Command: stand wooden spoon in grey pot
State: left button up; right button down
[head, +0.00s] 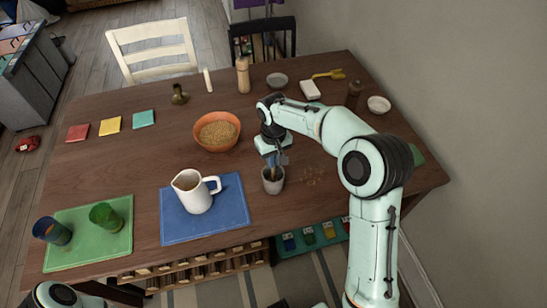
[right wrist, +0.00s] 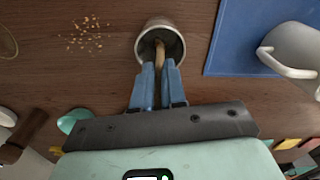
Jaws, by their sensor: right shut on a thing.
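The grey pot (head: 273,187) stands upright on the wooden table, right of the blue mat. In the right wrist view the pot (right wrist: 149,33) opens toward the camera, just beyond my fingertips. My right gripper (head: 273,161) is directly above the pot, its blue fingers pointing down. It is shut on the wooden spoon (right wrist: 160,54), whose visible part reaches from between the fingertips into the pot's mouth. Whether the spoon touches the pot's bottom is hidden. My left gripper is not in view; only part of that arm shows at the bottom left.
A white pitcher (head: 195,194) on a blue mat (head: 234,210) stands left of the pot. An orange bowl (head: 201,144) is behind. Crumbs (head: 313,177) lie right of the pot. Two cups stand on a green mat (head: 115,241) at the left.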

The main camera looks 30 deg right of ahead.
jog(key=c, duration=1.1)
grip_release()
notch_tip(320, 180, up, 14)
jog(key=shift+f+p, duration=0.25)
jog(key=shift+p, duration=0.7)
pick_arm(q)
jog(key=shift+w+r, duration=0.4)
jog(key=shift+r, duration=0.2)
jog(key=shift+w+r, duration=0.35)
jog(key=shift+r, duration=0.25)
